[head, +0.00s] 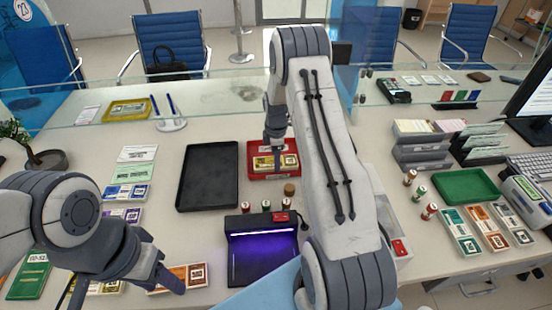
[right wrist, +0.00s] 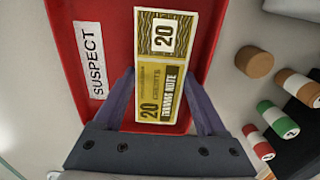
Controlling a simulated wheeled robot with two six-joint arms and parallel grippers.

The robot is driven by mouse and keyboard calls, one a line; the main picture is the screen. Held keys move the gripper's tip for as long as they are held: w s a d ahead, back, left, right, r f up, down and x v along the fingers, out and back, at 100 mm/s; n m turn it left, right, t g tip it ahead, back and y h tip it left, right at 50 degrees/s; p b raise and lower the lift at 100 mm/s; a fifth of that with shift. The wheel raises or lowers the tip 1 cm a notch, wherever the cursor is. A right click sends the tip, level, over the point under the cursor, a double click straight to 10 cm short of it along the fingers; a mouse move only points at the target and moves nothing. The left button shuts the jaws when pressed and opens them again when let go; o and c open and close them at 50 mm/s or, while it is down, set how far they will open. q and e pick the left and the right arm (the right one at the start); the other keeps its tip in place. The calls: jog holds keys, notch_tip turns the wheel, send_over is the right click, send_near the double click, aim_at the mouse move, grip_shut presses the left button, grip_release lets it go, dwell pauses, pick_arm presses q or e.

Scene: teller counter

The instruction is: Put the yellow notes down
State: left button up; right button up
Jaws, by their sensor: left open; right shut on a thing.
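The yellow notes (right wrist: 163,50), a bundle marked 20, are between the fingers of my right gripper (right wrist: 164,88), which is shut on them. They lie over the floor of the red tray (right wrist: 85,30) labelled SUSPECT; I cannot tell whether they touch it. In the head view the same notes (head: 284,163) show at the red tray (head: 259,143), under my right gripper (head: 273,148). My left gripper (head: 170,278) is open and empty, low over the front left of the counter near orange notes (head: 194,276).
A black tray (head: 208,175) stands left of the red tray. A lamp device (head: 262,243) glows purple in front. Coin rolls (right wrist: 287,118) and a cork-coloured cylinder (right wrist: 255,61) stand close beside the red tray. A glass screen edge crosses behind.

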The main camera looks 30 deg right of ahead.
jog(key=shift+f, duration=0.2)
jog(key=o, duration=1.3)
